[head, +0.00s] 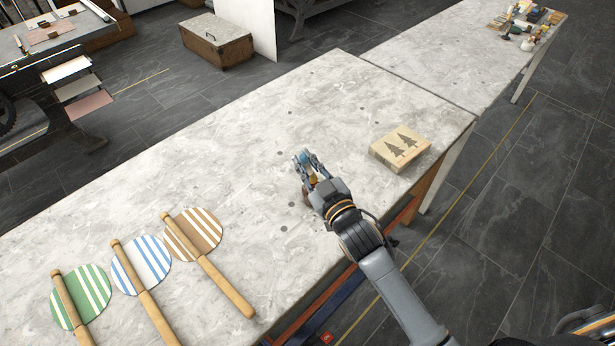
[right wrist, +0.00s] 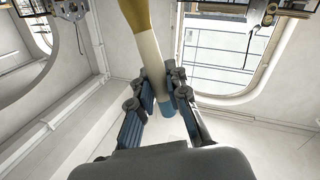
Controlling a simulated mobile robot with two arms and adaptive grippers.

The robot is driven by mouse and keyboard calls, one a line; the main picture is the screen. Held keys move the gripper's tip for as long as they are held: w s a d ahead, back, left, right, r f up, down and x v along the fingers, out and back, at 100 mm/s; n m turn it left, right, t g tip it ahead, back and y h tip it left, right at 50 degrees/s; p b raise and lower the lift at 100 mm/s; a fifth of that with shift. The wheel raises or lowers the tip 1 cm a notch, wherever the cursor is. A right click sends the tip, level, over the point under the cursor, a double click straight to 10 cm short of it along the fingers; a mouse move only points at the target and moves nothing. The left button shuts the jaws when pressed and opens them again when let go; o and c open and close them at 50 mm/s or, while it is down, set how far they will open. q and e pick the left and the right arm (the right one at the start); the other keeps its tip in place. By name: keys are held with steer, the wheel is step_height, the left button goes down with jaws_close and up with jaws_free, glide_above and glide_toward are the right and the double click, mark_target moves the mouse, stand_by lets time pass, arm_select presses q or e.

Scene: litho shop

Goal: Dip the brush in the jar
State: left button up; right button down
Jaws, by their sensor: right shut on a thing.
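My right gripper (head: 304,158) is over the long pale table, left of a wooden block. In the right wrist view the right gripper (right wrist: 170,93) is shut on a stick-like thing, likely the brush (right wrist: 150,50). It has an ochre part at the top, a cream middle and a blue end between the fingers. In the head view the gripper mostly hides it. A small brown shape shows beside the gripper, too covered to identify. I cannot make out a jar for certain. My left gripper is not in view.
The wooden block with two tree shapes (head: 401,148) lies near the table's right edge. Three striped round paddles with wooden handles (head: 225,284) lie at the left front. The table (head: 240,140) is clear behind the gripper. A far table (head: 430,55) holds several small items.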

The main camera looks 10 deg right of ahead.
mark_target(311, 175)
steer(key=w, duration=0.1)
steer(key=w+d, duration=0.1)
steer(key=w+r+p, duration=0.1)
steer(key=shift+w+d+r+m, duration=0.1)
steer(key=shift+d+m, duration=0.25)
steer(key=shift+m, duration=0.05)
steer(key=shift+w+d, duration=0.25)
steer(key=shift+w, duration=0.15)
step_height(311, 175, down, 6)
steer(key=b, duration=0.5)
steer(key=shift+r, duration=0.25)
arm_select(q)
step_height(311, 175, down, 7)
steer(key=b, duration=0.4)
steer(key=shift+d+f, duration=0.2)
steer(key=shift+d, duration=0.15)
arm_select(e)
steer(key=shift+f, duration=2.65)
arm_select(q)
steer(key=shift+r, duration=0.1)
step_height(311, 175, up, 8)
steer(key=p, duration=0.8)
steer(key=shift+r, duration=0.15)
arm_select(e)
step_height(311, 175, up, 9)
steer(key=shift+r, duration=0.1)
